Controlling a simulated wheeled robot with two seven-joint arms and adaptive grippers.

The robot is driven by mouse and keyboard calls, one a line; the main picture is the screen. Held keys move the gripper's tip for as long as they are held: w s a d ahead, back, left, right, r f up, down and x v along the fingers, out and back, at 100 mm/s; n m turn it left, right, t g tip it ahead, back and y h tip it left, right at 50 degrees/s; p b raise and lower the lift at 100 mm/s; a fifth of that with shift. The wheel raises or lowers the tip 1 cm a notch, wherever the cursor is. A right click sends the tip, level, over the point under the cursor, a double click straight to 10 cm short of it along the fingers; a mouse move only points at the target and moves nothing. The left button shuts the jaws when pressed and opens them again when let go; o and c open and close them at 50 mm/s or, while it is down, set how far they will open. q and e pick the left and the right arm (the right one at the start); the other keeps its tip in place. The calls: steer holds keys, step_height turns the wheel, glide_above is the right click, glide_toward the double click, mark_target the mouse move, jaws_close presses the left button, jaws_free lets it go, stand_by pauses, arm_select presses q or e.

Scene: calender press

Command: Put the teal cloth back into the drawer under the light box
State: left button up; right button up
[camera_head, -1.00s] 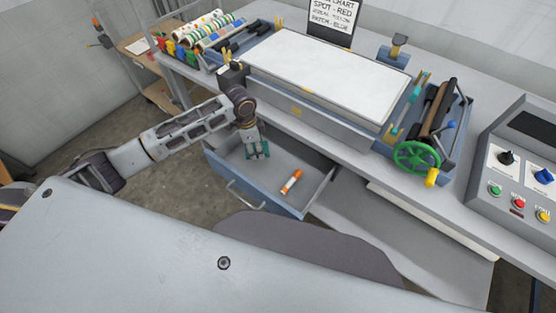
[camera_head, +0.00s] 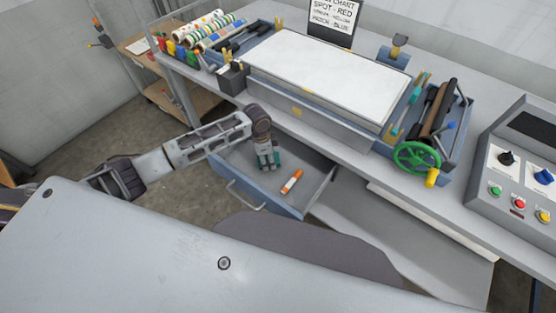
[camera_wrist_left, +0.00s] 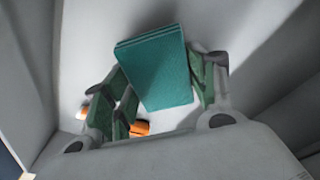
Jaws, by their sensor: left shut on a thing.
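The teal cloth (camera_wrist_left: 155,68) is a folded, flat rectangular pad. In the left wrist view it sits between the green-padded fingers of my left gripper (camera_wrist_left: 165,85), which is shut on it. In the head view my left gripper (camera_head: 267,160) points down inside the open drawer (camera_head: 230,182), toward its left and back part. There the cloth is mostly hidden by the gripper, and I cannot tell whether it touches the drawer floor. The drawer is pulled out under the light box (camera_head: 325,72), which has a white top. My right gripper is not in view.
An orange and white cylinder (camera_head: 291,181) lies in the drawer, right of my left gripper; its orange part (camera_wrist_left: 140,128) shows in the wrist view. The drawer's front-right floor is otherwise clear. A green handwheel (camera_head: 417,158) and a control panel (camera_head: 520,165) are further right.

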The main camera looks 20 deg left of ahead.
mark_target(278, 159)
arm_select(q)
steer(key=shift+w+d, duration=0.2)
steer(key=shift+d, duration=0.75)
steer(key=shift+w+d, duration=0.2)
steer(key=shift+d, duration=0.7)
steer(key=shift+d+f, duration=0.1)
steer(key=shift+d, duration=0.1)
steer(key=shift+a+f, duration=0.1)
steer(key=shift+f, duration=0.4)
steer(key=shift+f, duration=0.15)
steer(key=o, duration=1)
steer(key=shift+r, duration=0.2)
steer(key=shift+s+a+r, duration=0.1)
steer(key=shift+a+r, duration=0.1)
steer(key=shift+r, duration=1.65)
steer(key=shift+s+a+r, duration=0.1)
steer(key=shift+a+r, duration=0.1)
steer(key=shift+r, duration=1.65)
